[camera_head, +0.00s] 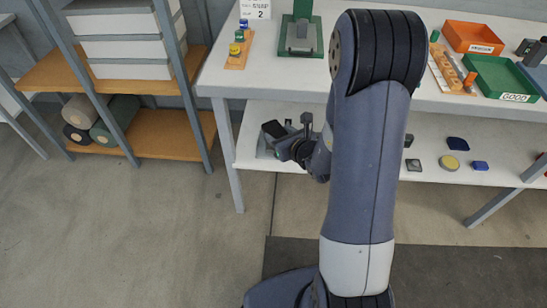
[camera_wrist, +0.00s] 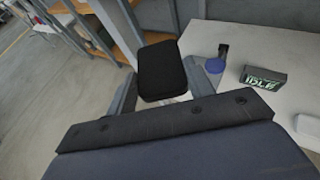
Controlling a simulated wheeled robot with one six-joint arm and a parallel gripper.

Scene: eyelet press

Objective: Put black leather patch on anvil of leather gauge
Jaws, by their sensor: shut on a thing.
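My gripper (camera_head: 284,139) is over the left end of the lower shelf of the white bench. It is shut on a black leather patch (camera_wrist: 161,70), a thick rounded rectangle between the two fingers in the wrist view. The patch (camera_head: 272,129) shows small and dark at the fingertips in the head view.
The bench top (camera_head: 225,75) holds a green-based press (camera_head: 300,37), an orange tray (camera_head: 474,38) and a green tray marked GOOD (camera_head: 500,77). Several small pieces, including a yellow disc (camera_head: 449,163), lie on the lower shelf. A storage rack (camera_head: 150,135) stands at left.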

